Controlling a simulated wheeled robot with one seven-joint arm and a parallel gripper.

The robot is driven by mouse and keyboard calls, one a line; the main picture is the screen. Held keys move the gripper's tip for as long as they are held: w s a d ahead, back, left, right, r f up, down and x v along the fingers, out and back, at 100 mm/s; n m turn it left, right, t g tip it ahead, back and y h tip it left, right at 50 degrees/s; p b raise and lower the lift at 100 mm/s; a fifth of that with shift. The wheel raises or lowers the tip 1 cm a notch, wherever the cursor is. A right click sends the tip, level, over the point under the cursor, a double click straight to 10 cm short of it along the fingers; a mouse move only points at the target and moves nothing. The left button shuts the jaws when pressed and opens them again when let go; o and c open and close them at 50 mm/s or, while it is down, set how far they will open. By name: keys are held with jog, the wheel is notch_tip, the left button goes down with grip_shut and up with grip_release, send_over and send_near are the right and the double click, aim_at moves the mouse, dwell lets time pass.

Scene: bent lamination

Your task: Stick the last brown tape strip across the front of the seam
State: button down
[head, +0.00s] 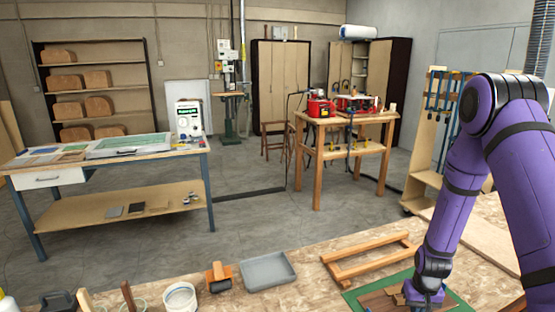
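My purple arm comes down on the right of the head view, and my gripper (424,293) is low over the near bench at the bottom edge. Its fingertips are not clear, so I cannot tell whether it is open or shut, or whether it holds a strip. Brown wooden pieces (378,301) lie on a green mat (455,303) beside and under the gripper. The picture's lower edge cuts them off. I cannot make out the seam or any brown tape strip.
A blue-legged table (120,205) and a wooden stand with red machines (338,116) stand beyond, with open floor between.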

jog(key=shift+r, duration=0.15)
jog(key=shift+r, duration=3.4)
jog(key=shift+r, duration=0.1)
jog(key=s+a+r+n+t, duration=0.1)
jog(key=s+a+r, duration=0.2)
jog(key=r, duration=0.9)
jog(key=s+a+r+t, duration=0.1)
jog(key=s+a+r, duration=0.1)
jog(key=r, duration=1.1)
jog(key=s+a+r+t, duration=0.1)
jog(key=s+a+r, duration=0.1)
jog(key=s+r, duration=0.5)
jog(key=s+a+r+n+t, duration=0.1)
jog(key=s+a+r+t, duration=0.1)
jog(key=s+r, duration=0.5)
jog(key=s, duration=0.5)
jog(key=shift+s+a, duration=0.15)
jog(key=shift+s, duration=0.2)
jog(key=shift+w+r, duration=0.1)
